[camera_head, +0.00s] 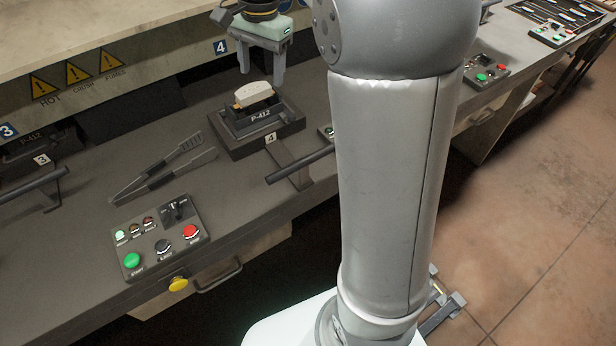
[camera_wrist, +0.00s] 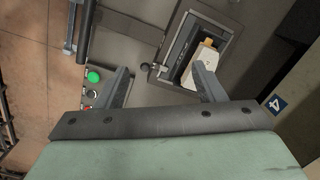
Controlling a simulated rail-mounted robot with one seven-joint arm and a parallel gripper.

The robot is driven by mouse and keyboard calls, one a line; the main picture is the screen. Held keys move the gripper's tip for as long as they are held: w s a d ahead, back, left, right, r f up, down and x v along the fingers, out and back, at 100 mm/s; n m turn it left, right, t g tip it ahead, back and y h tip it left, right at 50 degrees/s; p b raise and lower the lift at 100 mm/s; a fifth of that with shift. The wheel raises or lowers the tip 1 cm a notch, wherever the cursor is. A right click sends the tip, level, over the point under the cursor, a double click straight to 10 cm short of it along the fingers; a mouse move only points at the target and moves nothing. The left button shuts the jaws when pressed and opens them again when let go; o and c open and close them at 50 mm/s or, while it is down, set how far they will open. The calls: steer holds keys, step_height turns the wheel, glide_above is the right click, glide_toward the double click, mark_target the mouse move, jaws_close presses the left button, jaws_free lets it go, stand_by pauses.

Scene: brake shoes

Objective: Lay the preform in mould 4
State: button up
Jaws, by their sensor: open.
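The pale beige preform (camera_head: 254,94) sits on top of the dark mould 4 (camera_head: 262,122), which is marked P-412 with a "4" tag in front. In the head view it stands up above the mould's block; I cannot tell how deep it sits in the cavity. My gripper (camera_head: 262,78) is open and empty, above and behind the preform, apart from it. In the wrist view my gripper (camera_wrist: 162,72) has its fingers spread. The preform (camera_wrist: 203,62) shows near the right finger, which hides part of it, over the mould's frame (camera_wrist: 228,32).
Black tongs (camera_head: 165,165) lie on the bench left of mould 4. A control panel (camera_head: 160,237) with buttons stands in front. Mould 4 has a handle bar (camera_head: 300,163) toward the front. The press edge with warning signs (camera_head: 75,73) runs behind. My arm hides the bench to the right.

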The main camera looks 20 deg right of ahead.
steer(key=s+f+n, duration=0.5)
steer(key=s+f, duration=0.1)
steer(key=s, duration=0.6)
steer(key=s+f+n+h, duration=0.1)
steer(key=s+f+n, duration=0.4)
steer(key=s, duration=0.8)
steer(key=shift+a+f+n+t, duration=0.3)
steer(key=shift+a+f+n, duration=0.1)
steer(key=shift+f, duration=0.1)
